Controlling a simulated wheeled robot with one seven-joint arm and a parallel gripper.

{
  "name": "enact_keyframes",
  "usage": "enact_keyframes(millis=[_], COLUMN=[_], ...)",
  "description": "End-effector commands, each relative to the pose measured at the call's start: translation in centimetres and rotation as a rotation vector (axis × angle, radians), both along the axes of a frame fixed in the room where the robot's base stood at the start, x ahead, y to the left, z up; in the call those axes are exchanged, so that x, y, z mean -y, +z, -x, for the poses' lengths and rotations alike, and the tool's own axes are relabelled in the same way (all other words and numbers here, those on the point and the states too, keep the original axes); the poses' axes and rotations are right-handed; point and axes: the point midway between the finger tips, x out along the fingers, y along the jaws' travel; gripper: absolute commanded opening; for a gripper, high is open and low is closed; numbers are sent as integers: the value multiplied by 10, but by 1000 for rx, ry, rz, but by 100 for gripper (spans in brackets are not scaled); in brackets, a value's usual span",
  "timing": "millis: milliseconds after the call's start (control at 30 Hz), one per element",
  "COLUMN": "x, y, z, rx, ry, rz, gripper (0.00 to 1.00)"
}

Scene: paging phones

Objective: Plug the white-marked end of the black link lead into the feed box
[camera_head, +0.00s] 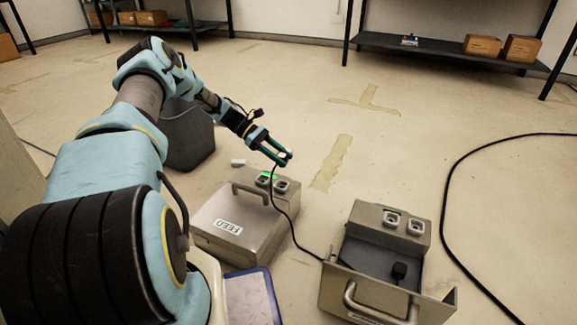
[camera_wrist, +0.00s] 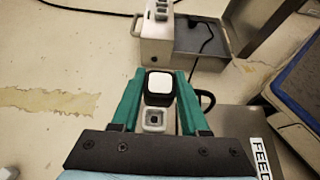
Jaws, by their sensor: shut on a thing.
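My gripper (camera_head: 281,157) is shut on the white-marked plug (camera_wrist: 160,83), a black plug with a white face, held between the teal fingers in the wrist view. The black link lead (camera_head: 284,211) hangs from my gripper and runs down to the open box on the right. The feed box (camera_head: 213,236), grey with a FEED label, stands below my gripper. It has two sockets on top, with a green light beside them. One socket (camera_wrist: 154,121) shows just below the plug in the wrist view. The plug appears to be above the sockets; the exact gap cannot be told.
A second grey box (camera_head: 350,215) with two sockets and an open tray stands to the right. Another black plug (camera_head: 400,269) lies in its tray. A blue-edged pad (camera_head: 270,284) lies in front. A black cable (camera_head: 446,190) curves across the floor at right. Shelves stand behind.

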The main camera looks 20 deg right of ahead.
Motion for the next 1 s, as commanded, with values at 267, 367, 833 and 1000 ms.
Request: enact_keyframes(millis=[267,367,833,1000], x=[-1,-1,-1,-1], y=[1,1,-16,-26], z=[-2,-2,-2,-2], rx=[0,0,0,0], ry=[-1,-1,-1,-1], rz=[0,0,0,0], gripper=[0,0,0,0])
